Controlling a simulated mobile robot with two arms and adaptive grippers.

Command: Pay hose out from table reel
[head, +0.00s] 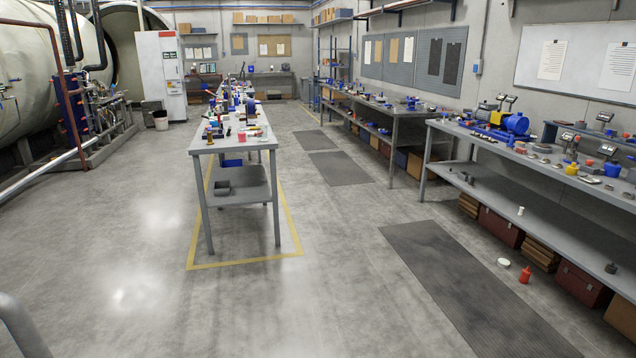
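I cannot make out a hose reel or a hose for certain. The long grey table (236,141) in the middle holds many small objects, too small and far away to tell apart. Neither of my grippers shows in the head view. A grey rounded piece at the lower left edge may be part of my own arm; no fingers show on it.
A workbench (575,184) on the right holds a blue and yellow machine (513,124). A red bottle (524,275) and a white round item (503,262) are on the floor near a dark mat (465,290). The floor ahead and left is clear.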

